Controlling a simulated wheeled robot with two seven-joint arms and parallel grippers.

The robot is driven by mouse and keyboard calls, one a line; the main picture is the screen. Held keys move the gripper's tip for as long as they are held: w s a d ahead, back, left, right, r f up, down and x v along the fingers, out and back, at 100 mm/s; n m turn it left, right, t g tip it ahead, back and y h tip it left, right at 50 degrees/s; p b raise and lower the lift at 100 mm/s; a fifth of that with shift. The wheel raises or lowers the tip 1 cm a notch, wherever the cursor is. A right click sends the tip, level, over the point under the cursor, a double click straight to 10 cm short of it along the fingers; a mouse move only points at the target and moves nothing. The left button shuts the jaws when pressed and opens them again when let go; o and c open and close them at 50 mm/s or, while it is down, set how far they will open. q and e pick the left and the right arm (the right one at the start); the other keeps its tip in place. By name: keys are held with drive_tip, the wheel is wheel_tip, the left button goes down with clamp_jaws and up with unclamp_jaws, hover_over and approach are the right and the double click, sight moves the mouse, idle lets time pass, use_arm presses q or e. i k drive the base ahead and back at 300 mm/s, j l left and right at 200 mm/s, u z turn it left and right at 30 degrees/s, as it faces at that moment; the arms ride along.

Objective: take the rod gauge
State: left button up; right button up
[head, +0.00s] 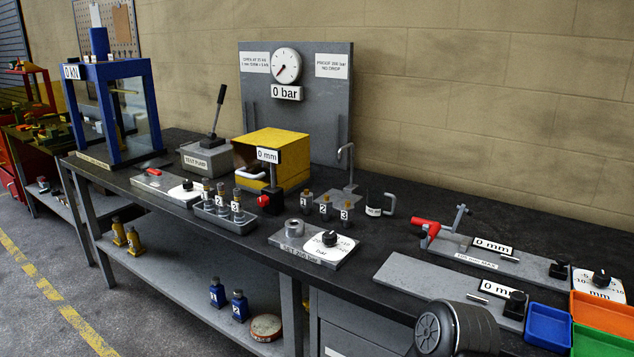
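No thing in the head view is labelled as a rod gauge. On the right of the bench, a long grey plate carries a red-handled clamp (430,229), a "0 mm" display (491,247) and a black knob (560,269). A second long grey plate (425,281) in front of it has another "0 mm" display (499,290), a short thin rod and a black knob (515,305). A third "0 mm" display (268,155) is on a stand by the yellow box. I cannot tell which of these is the gauge. Neither gripper is in view.
The dark bench (390,245) is crowded at left and centre, with a yellow box (287,147), a blue press frame (152,110) and a numbered block (224,217). Blue, orange and green bins (547,326) stand front right. A dark rounded part covers the front edge.

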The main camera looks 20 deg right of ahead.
sight(272, 156)
drive_tip(key=i+j+z, duration=0.25)
drive_tip(key=j+z, duration=0.15)
drive_tip(key=i+j+z, duration=0.2)
drive_tip(key=j+z, duration=0.25)
drive_tip(key=i+j+z, duration=0.15)
drive_tip(key=j+z, duration=0.25)
drive_tip(key=j, duration=0.2)
drive_tip(key=j+z, duration=0.85)
drive_tip(key=j, duration=0.3)
drive_tip(key=k, duration=0.05)
